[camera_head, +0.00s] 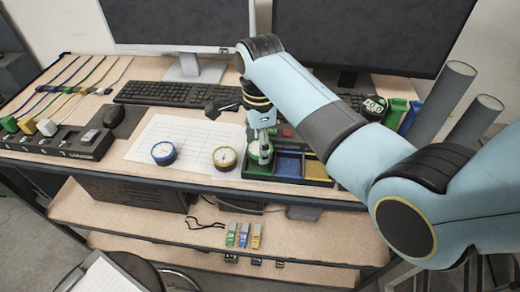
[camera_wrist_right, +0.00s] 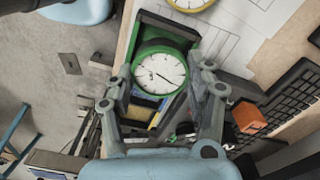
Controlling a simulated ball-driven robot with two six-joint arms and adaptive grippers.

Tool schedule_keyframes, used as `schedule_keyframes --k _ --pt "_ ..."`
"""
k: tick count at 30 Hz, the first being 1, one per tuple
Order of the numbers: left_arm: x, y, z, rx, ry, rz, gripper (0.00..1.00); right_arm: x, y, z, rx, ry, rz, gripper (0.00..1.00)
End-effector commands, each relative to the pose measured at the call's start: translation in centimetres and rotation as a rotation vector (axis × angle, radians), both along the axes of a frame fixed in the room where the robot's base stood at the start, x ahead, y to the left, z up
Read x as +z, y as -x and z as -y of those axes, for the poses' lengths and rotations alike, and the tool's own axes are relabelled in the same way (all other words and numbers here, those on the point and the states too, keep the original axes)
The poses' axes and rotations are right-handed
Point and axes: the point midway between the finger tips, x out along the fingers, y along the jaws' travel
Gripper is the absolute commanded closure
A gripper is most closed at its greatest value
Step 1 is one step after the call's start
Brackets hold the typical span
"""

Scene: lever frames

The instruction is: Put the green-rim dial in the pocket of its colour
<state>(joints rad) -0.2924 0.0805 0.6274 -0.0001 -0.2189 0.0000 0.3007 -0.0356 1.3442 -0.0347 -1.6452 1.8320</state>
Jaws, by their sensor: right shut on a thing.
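The green-rim dial (camera_head: 254,152) has a white face. It sits between the fingers of my right gripper (camera_head: 263,143), which is shut on it, at the left end of the dark pocket tray (camera_head: 285,182). In the right wrist view the dial (camera_wrist_right: 160,72) faces the camera between both fingers (camera_wrist_right: 165,90), and green pocket lining (camera_wrist_right: 165,36) shows around it. I cannot tell whether the dial touches the pocket floor. The blue pocket (camera_head: 289,166) and yellow pocket (camera_head: 316,169) beside it look empty. My left gripper is out of view.
A blue-rim dial (camera_head: 164,153) and a yellow-rim dial (camera_head: 224,158) lie on white paper left of the tray. A keyboard (camera_head: 178,93) and monitors stand behind. A black switch box (camera_head: 60,142) with cables is at the left. The table's front edge is close to the tray.

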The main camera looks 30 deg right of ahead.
Motion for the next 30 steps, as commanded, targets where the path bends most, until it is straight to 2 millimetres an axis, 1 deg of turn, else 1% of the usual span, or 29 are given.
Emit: schedule_keyframes --k 3,6,10,17,18,22,23,30 --pt "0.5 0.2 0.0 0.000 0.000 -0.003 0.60 -1.8 0.1 0.0 0.000 0.000 -0.004 0.87" --pt "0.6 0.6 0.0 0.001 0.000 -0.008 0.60 -2.7 0.1 0.0 0.000 -0.001 -0.002 0.87" --pt "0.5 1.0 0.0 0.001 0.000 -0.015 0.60 -2.8 0.0 0.1 0.000 -0.001 0.000 0.87" --pt "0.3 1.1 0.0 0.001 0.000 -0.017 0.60 -3.1 0.0 0.1 0.000 -0.001 -0.001 0.87" --pt "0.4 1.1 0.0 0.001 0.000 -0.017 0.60 -3.1 0.0 0.1 0.000 -0.001 0.000 0.42" --pt "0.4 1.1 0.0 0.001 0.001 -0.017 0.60 -3.1 0.0 0.1 0.000 -0.001 -0.001 0.25" --pt "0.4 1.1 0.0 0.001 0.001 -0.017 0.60 -3.1 0.0 0.1 0.000 -0.001 -0.001 0.23" --pt "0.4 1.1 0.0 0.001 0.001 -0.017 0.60 -3.0 0.0 0.1 -0.001 0.000 -0.001 0.23"
